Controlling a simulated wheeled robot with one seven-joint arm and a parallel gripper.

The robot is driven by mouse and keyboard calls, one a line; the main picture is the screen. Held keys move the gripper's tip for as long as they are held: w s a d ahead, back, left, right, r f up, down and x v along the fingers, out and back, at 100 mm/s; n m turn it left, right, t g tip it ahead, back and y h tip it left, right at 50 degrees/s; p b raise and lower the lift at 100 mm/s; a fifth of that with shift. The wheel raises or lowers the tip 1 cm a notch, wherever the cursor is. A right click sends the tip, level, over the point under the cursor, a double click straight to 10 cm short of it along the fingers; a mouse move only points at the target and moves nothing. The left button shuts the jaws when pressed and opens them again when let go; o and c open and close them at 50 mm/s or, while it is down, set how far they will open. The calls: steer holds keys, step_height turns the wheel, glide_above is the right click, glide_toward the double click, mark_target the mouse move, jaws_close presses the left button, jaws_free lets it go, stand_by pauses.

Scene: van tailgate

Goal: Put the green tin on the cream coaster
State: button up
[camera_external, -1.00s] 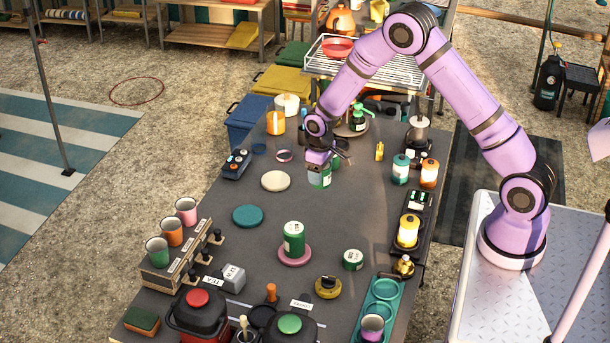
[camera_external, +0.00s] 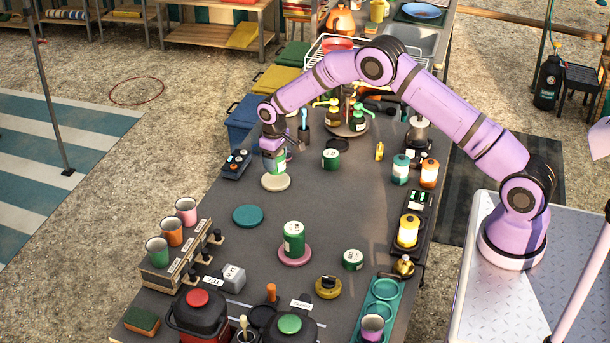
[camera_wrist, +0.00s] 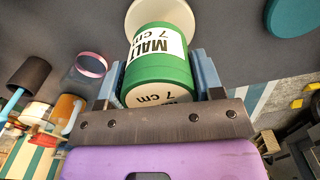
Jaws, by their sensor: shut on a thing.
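The green tin (camera_external: 275,162) is between the jaws of my gripper (camera_external: 274,152), upright, over the cream coaster (camera_external: 276,183). In the wrist view the tin (camera_wrist: 158,68) has a white label reading MALT 7 cm, and my gripper (camera_wrist: 165,85) has a blue finger on each side of it. The coaster (camera_wrist: 150,8) shows just beyond the tin's far end, partly hidden by it. I cannot tell whether the tin's bottom touches the coaster.
Other green tins stand at the back (camera_external: 331,158) and front right (camera_external: 353,260). A teal coaster (camera_external: 248,216) lies in front. A dark switch box (camera_external: 236,164) is close on the left.

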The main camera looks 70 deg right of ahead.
steer(key=shift+w+d, duration=0.1)
steer(key=shift+w, duration=0.15)
steer(key=shift+f, duration=1.75)
steer(key=shift+f, duration=0.1)
steer(key=o, duration=1)
